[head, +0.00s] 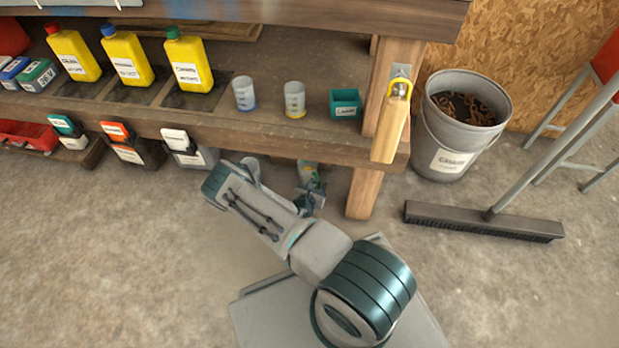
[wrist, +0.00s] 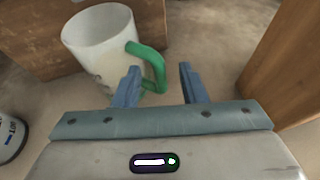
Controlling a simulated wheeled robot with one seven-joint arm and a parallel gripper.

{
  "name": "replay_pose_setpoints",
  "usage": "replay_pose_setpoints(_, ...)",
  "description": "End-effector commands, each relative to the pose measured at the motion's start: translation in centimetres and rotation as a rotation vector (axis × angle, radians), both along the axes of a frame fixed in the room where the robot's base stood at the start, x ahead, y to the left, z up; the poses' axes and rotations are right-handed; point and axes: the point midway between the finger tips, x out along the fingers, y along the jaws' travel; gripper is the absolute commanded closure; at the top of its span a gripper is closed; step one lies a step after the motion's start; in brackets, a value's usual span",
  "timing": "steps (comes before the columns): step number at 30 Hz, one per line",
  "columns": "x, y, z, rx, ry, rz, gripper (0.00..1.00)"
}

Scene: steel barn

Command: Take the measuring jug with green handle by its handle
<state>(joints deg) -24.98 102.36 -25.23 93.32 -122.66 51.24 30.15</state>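The measuring jug (wrist: 98,45) is a white cup with a green handle (wrist: 157,72), standing upright on the floor at the upper left of the wrist view. My gripper (wrist: 160,70) is open, with its two blue fingers apart. The outer part of the handle shows between the fingers, and the left finger overlaps part of the handle in the picture. I cannot tell whether they touch. In the head view my gripper (head: 311,198) is low beside the front of the shelf, and I cannot make out the jug clearly there.
The wooden shelf (head: 330,151) overhangs near my gripper, and its post (head: 360,193) stands to the right. On the shelf are two small cups, one with blue (head: 244,93), one with yellow (head: 294,99), and a green box (head: 345,104). A bucket (head: 440,140) and broom (head: 480,222) stand right.

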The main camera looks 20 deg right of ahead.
Motion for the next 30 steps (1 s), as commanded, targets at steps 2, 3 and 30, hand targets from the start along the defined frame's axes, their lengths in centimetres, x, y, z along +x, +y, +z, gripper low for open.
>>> replay_pose_setpoints(2,0.0,0.0,0.1,0.000,0.000,0.001,0.62)
replay_pose_setpoints(3,0.0,0.0,0.1,0.000,0.000,0.001,0.62)
replay_pose_setpoints(30,-0.8,1.0,1.7,0.001,0.001,0.002,1.00)
